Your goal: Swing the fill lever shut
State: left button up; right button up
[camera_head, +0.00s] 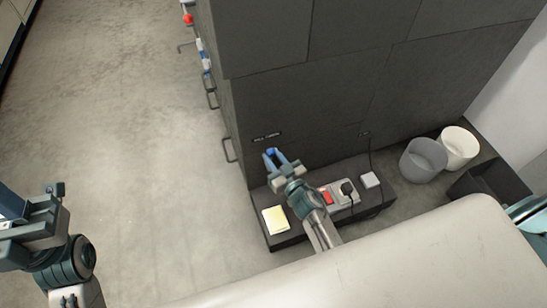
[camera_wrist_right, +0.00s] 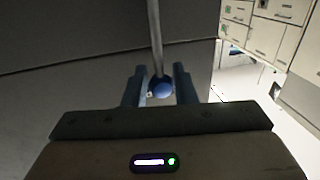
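The rod runs up from the knob in front of a dark panel. My right gripper (camera_wrist_right: 160,86) is open, one finger on each side of the knob, with a narrow gap showing. In the head view, my right gripper (camera_head: 272,157) is at the dark wall's front corner, just below a small label (camera_head: 267,137); the blue knob (camera_head: 271,151) shows at its fingertips. My left gripper (camera_head: 40,212) is at the far left, away from the wall; its fingers are unclear.
Grey (camera_head: 423,162) and white (camera_head: 459,148) tubs stand right. The floor at left is clear.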

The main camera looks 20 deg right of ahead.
grip_shut()
